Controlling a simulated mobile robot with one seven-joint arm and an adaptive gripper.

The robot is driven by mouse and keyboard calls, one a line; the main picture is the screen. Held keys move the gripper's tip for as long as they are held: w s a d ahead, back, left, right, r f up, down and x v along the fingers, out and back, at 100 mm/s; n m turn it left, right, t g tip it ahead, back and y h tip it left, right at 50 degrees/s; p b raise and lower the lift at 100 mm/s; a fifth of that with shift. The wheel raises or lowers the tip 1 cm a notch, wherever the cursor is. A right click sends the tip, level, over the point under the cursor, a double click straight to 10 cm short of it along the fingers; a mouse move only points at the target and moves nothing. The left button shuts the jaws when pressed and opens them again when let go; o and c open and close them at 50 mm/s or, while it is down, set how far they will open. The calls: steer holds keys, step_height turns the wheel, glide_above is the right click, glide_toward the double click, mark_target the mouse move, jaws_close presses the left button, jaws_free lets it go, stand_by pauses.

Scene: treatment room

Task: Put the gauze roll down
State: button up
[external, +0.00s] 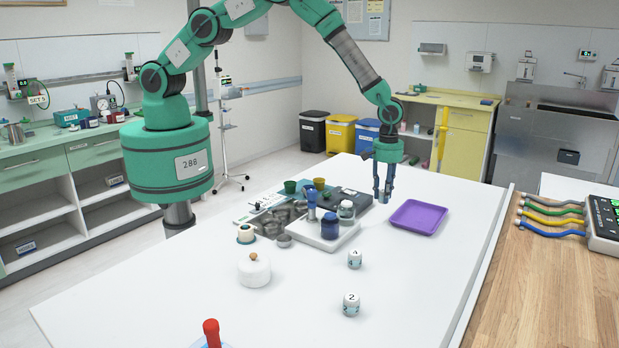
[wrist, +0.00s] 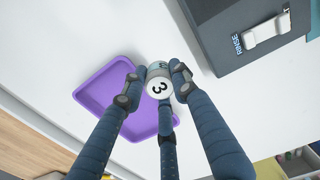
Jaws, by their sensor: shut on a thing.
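My gripper (external: 383,196) points down over the far part of the white table, just left of the purple tray. In the wrist view my gripper (wrist: 158,85) has its fingers closed around a small white roll (wrist: 160,87) marked 3, which I take to be the gauze roll.
Two similar white rolls, marked 4 (external: 354,259) and 2 (external: 351,304), stand on the table (external: 430,290). A white lidded pot (external: 254,271) stands nearer. The table's right front is clear.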

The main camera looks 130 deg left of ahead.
steer(key=p, duration=0.1)
glide_above(428, 221)
steer(key=shift+s+a+f, duration=0.1)
steer(key=shift+a+f, duration=0.05)
steer(key=shift+f, duration=0.6)
stand_by(0.5)
steer(key=shift+f+p, duration=0.3)
steer(key=shift+f, duration=1.45)
steer(key=shift+f, duration=0.15)
steer(key=o, duration=0.8)
steer(key=shift+o, duration=0.2)
